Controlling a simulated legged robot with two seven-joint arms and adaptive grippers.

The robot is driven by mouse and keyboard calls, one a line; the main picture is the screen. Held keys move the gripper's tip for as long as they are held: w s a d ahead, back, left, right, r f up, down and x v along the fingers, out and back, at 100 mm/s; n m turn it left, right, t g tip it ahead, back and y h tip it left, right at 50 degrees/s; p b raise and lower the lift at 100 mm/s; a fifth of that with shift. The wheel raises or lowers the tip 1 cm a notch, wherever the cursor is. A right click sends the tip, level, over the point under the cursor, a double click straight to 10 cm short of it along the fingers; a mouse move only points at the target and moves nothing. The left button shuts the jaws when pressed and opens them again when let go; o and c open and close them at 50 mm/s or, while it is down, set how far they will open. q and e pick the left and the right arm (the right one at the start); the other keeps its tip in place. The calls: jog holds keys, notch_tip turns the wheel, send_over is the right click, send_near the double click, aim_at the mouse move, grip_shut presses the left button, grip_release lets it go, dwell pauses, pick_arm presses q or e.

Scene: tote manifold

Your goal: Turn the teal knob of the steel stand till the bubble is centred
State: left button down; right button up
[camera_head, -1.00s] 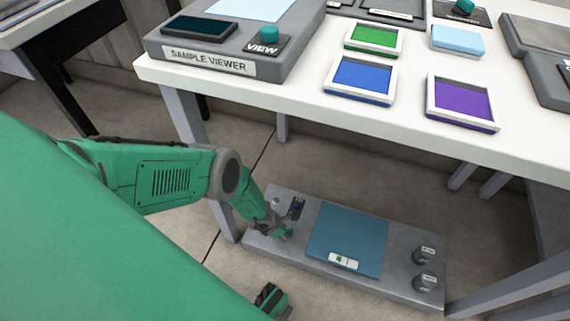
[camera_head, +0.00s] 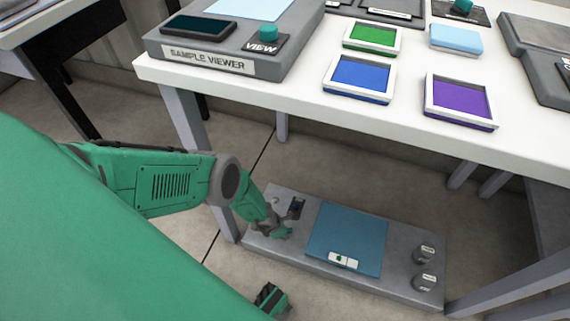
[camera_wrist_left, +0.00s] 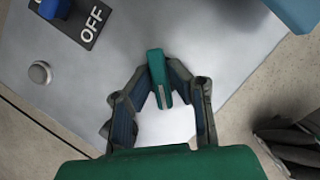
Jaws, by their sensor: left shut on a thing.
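The steel stand (camera_head: 400,240) is a low grey slab on the floor beneath the table. A blue plate (camera_head: 345,232) lies on it, with a small white level (camera_head: 343,261) with a green window at its front edge. The bubble's exact place is too small to tell. My left gripper (camera_head: 281,232) is over the stand's left part. In the left wrist view its fingers (camera_wrist_left: 159,88) are shut on the teal knob (camera_wrist_left: 156,66), a narrow upright grip. The knob's base is hidden.
Beside the knob are a blue switch with an OFF label (camera_wrist_left: 92,25) and a round metal button (camera_wrist_left: 40,72). Two grey knobs (camera_head: 425,282) stand at the stand's right end. The white table (camera_head: 300,95) overhangs behind, its legs close to both ends.

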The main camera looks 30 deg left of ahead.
pick_arm(q)
jog(key=shift+r+n+p, duration=0.1)
jog(key=shift+n+p, duration=0.45)
jog(key=shift+n, duration=0.05)
jog(key=shift+d+n+t+y+p, duration=0.1)
jog(key=shift+n+t+y+p, duration=0.3)
jog(key=shift+n, duration=0.3)
jog(key=shift+n+y, duration=0.6)
jog(key=shift+n, duration=0.8)
jog(key=c, duration=1.5)
grip_release()
jog(key=shift+c, duration=0.2)
